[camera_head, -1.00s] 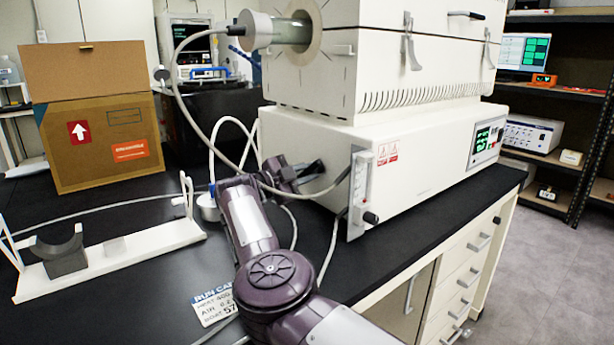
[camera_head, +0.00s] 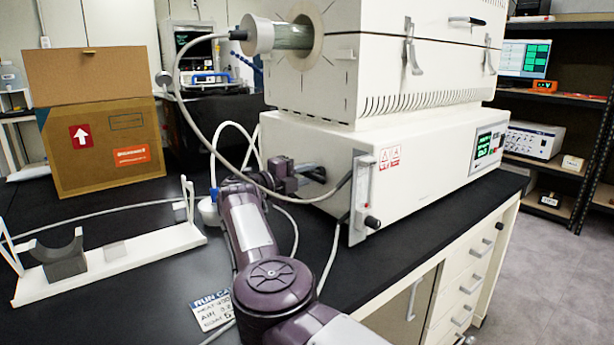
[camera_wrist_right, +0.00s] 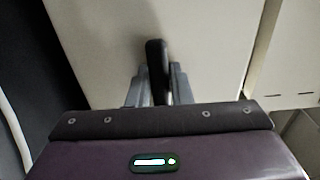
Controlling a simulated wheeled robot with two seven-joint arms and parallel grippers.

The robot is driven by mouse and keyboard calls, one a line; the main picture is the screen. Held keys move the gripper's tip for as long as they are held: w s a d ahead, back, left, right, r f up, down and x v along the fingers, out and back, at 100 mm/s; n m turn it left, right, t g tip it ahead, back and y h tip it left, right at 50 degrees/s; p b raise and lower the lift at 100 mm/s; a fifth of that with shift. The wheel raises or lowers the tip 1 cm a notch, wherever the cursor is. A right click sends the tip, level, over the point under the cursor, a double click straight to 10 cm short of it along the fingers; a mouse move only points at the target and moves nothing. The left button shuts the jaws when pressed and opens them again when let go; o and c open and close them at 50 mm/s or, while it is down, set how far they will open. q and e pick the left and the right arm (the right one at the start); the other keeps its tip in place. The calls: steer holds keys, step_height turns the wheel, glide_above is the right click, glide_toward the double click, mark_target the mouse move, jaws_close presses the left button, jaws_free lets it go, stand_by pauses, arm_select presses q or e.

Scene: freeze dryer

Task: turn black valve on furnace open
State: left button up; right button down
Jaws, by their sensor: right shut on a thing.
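The white furnace (camera_head: 400,160) stands on the black bench, its tube end facing left. The black valve (camera_wrist_right: 155,62) is a dark lever on the furnace's pale side panel in the right wrist view. My right gripper (camera_wrist_right: 154,88) is shut on this lever, with one grey finger on each side of it. The lever's upper end sticks out beyond the fingers, almost upright in that view. In the head view my right gripper (camera_head: 312,173) is at the lower left side of the furnace, and the valve is mostly hidden there. My left gripper is not in view.
A flowmeter panel with a black knob (camera_head: 372,222) stands at the furnace's near corner, right of my arm. A grey hose (camera_head: 205,130) loops close by my wrist. A cardboard box (camera_head: 100,150) and white stand (camera_head: 110,255) are on the left.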

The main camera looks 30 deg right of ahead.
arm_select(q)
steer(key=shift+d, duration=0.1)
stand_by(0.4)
arm_select(e)
steer(key=c, duration=1.4)
jaws_free()
steer(key=shift+o, duration=0.2)
steer(key=shift+a, duration=0.15)
